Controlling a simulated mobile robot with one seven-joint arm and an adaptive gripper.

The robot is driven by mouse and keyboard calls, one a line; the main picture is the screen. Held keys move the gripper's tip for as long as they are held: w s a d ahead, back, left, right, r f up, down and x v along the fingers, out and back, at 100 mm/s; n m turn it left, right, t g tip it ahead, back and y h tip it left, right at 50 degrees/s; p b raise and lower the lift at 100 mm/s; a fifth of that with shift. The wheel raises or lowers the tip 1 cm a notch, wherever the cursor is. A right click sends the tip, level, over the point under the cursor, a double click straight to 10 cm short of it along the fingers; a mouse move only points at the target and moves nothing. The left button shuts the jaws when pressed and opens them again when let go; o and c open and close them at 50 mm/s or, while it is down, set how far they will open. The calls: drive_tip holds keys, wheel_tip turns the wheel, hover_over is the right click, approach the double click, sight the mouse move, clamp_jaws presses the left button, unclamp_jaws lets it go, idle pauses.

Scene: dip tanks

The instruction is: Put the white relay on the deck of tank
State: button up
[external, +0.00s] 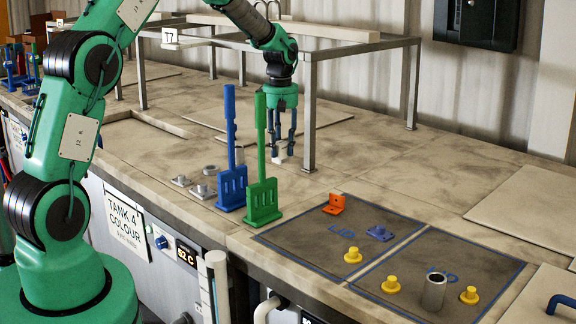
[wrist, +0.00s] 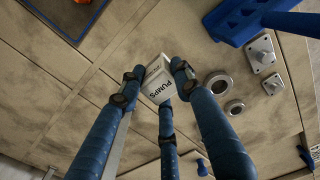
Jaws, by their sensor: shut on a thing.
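My gripper (external: 284,148) has its blue fingers shut on the white relay (external: 281,155), a small white block low between the fingertips over the beige deck (external: 335,148). In the wrist view the white relay (wrist: 157,90) shows dark lettering that reads "PUMPS", with fingers around it. I cannot tell for sure whether it touches the deck. A sign reading "TANK 4 COLOUR" (external: 126,222) is on the front of the tank at the lower left.
A blue stand (external: 232,190) and a green stand (external: 263,200) rise in front of my gripper. Small metal fittings (external: 203,190) lie left of them. A metal frame (external: 311,110) stands close on the right. Marked mats (external: 300,236) hold orange, blue and yellow parts.

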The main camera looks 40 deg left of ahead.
drive_tip(key=shift+f, duration=0.1)
idle(0.4)
drive_tip(key=shift+f+p, duration=0.35)
drive_tip(key=shift+f, duration=2.7)
drive_tip(key=shift+f, duration=1.85)
drive_tip(key=shift+f, duration=0.15)
drive_tip(key=o, duration=1.2)
wheel_tip(320, 180, up, 12)
drive_tip(key=shift+r+b, duration=0.15)
drive_tip(key=shift+b, duration=0.3)
